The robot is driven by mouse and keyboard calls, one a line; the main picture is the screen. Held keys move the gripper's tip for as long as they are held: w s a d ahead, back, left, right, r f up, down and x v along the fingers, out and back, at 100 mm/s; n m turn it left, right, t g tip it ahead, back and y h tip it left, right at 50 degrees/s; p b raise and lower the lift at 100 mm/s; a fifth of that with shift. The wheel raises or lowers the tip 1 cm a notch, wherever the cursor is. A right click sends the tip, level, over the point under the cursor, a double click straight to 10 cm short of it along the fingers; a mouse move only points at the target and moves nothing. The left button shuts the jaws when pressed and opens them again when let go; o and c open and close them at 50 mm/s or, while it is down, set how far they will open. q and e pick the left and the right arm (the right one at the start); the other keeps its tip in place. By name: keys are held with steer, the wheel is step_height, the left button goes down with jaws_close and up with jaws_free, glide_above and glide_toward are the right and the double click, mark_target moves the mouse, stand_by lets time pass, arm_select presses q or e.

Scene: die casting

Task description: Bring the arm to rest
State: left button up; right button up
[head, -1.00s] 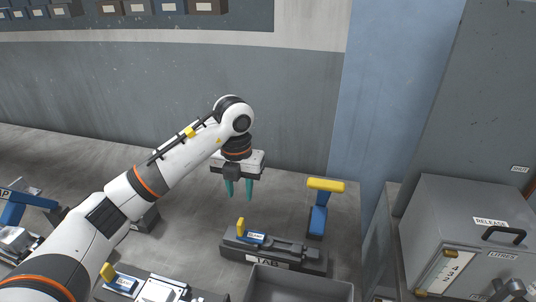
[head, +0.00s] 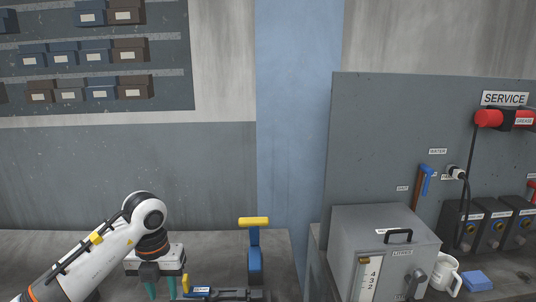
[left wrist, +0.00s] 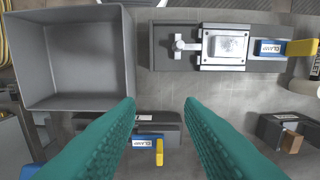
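My left gripper (head: 161,290) is at the lower left of the head view, hanging from the white arm with its teal fingers pointing down over the bench. In the left wrist view its two fingers (left wrist: 160,115) are wide apart with nothing held between them. A fixture with a blue and yellow clamp (head: 190,289) is just right of the fingers in the head view. The lower ends of the fingers are cut off by the frame's bottom edge there. My right arm and gripper are not in view.
A blue post with a yellow handle (head: 254,245) stands right of the gripper. A grey box-shaped unit (head: 375,230) stands further right, near a white mug (head: 446,272). Below the wrist are a grey open bin (left wrist: 75,60) and a fixture with a metal block (left wrist: 224,47).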

arm_select(q)
steer(key=s+d+m+h, duration=0.4)
steer(key=d+h, duration=0.6)
steer(key=d, duration=0.8)
steer(key=s+d+r+n+t+h, duration=0.35)
steer(key=r+n+t+h, duration=0.35)
steer(key=r+h, duration=0.3)
steer(key=w+a+n+t+y, duration=0.4)
steer(key=a+n+t+y, duration=0.5)
steer(key=n+t, duration=0.6)
steer(key=s+a+f+n+g+y, duration=0.3)
steer(key=a+f+n+g+y, duration=0.3)
steer(key=a+f+n+y, duration=0.45)
steer(key=s+f+n+g, duration=0.5)
steer(key=s+f+g, duration=0.8)
steer(key=s+f, duration=0.75)
step_height(320, 180, down, 24)
steer(key=s, duration=0.3)
steer(key=s+a+f+g, duration=0.2)
steer(key=s+a+f, duration=0.1)
steer(key=s+f, duration=1.3)
